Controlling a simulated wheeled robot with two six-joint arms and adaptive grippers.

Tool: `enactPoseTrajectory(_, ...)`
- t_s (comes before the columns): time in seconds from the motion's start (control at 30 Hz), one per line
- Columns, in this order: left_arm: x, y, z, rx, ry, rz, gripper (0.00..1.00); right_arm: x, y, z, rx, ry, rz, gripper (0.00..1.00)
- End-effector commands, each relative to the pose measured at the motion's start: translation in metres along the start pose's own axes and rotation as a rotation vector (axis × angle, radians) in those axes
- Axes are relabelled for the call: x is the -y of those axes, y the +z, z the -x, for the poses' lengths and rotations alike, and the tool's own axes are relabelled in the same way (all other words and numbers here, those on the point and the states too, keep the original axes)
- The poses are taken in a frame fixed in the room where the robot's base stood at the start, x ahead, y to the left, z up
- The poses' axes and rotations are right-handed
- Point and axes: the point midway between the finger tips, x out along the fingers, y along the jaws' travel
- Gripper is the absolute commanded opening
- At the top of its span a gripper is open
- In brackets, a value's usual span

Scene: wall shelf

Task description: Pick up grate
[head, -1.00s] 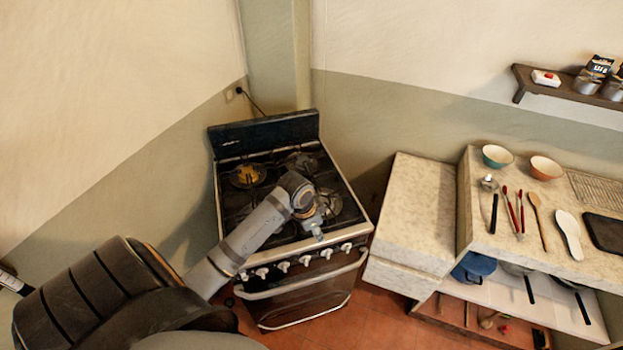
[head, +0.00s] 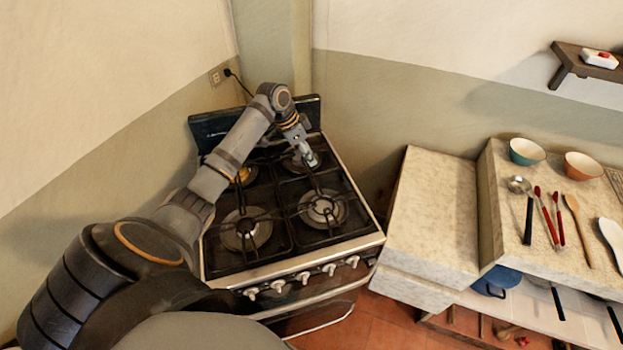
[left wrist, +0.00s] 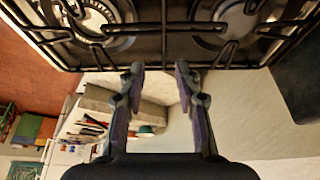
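The stove (head: 238,267) carries black grates over its burners, a left one (head: 240,205) and a right one (head: 318,195). My left gripper (head: 311,161) points down at the back right burner, over the right grate's rear part. In the left wrist view, my left gripper's two fingers (left wrist: 160,68) stand apart with nothing held between them. Black grate bars (left wrist: 163,35) show just beyond the fingertips; I cannot tell whether they touch. My arm hides part of the back left burner. My right gripper is not in view.
The stove's upright back panel (head: 215,127) rises close behind my left gripper. A pale counter (head: 432,215) stands to the right. Beyond it, a worktop holds a teal bowl (head: 527,152), an orange bowl (head: 584,166) and several utensils. A wall shelf (head: 566,62) is at upper right.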

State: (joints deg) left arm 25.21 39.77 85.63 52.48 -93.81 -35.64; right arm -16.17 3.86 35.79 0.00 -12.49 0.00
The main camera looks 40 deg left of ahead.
Motion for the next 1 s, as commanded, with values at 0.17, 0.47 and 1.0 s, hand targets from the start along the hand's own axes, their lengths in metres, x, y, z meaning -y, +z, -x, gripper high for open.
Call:
enactPoseTrajectory(0.17,0.000,0.004,-0.010,0.000,0.000,0.000,0.33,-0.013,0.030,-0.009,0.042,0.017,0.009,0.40)
enactPoseTrajectory(0.47,-0.001,0.002,-0.047,-0.001,0.004,0.003,0.33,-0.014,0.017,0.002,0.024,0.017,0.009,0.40)
enactPoseTrajectory(1.0,-0.001,0.003,-0.105,-0.001,0.003,0.002,0.33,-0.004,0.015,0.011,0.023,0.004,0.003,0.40)
